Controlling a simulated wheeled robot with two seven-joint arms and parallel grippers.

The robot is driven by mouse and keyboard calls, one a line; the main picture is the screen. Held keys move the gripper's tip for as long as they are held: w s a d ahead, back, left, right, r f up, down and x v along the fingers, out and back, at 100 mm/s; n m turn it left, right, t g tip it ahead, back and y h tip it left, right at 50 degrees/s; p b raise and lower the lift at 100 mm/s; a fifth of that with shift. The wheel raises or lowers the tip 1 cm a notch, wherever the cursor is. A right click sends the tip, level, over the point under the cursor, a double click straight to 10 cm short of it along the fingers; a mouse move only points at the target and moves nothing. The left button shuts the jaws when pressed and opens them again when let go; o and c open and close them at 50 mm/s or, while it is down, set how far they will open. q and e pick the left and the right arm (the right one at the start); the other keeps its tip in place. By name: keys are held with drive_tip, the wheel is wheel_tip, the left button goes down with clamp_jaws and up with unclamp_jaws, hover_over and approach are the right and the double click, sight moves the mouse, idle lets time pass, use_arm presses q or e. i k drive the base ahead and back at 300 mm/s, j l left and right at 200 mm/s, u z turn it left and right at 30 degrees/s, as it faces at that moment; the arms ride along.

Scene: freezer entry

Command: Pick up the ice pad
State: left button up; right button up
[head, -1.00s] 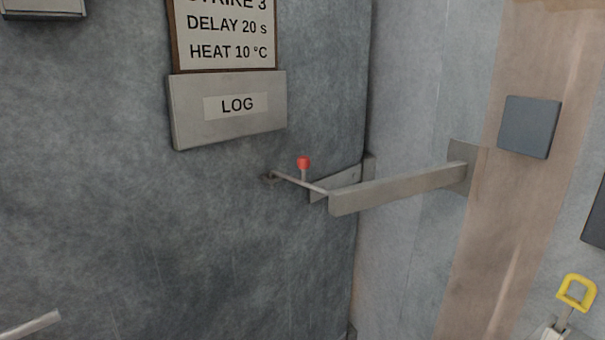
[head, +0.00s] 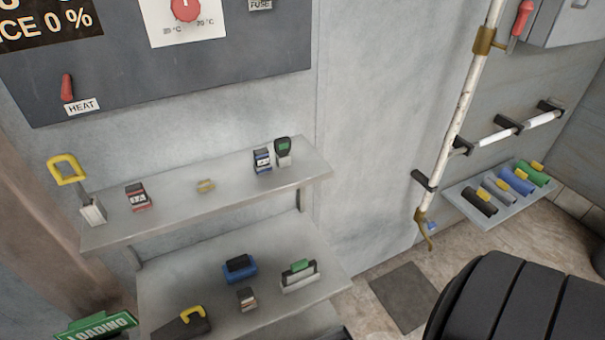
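I cannot tell for sure which thing is the ice pad. On the lower shelf stand a blue block with a black top (head: 239,268), a pale block with a green grip (head: 300,275) and a dark wedge with a yellow handle (head: 183,324). A small dark and pale box (head: 246,298) stands between them. On the upper shelf are a red and black box (head: 138,196), a small tan piece (head: 205,186), a blue and black box (head: 262,161) and a dark device with a green screen (head: 283,151). Neither gripper is in view.
A yellow-handled tool (head: 80,190) stands at the upper shelf's (head: 230,197) left end. A pipe (head: 463,110) runs down the wall. A right-hand shelf (head: 500,214) holds several coloured rolls. A large black ribbed object (head: 520,302) fills the bottom right. A grey mat (head: 405,296) lies on the floor.

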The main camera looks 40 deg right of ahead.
sight(240, 267)
drive_tip(key=z, duration=0.8)
drive_tip(key=u, duration=1.95)
drive_tip(key=z, duration=1.95)
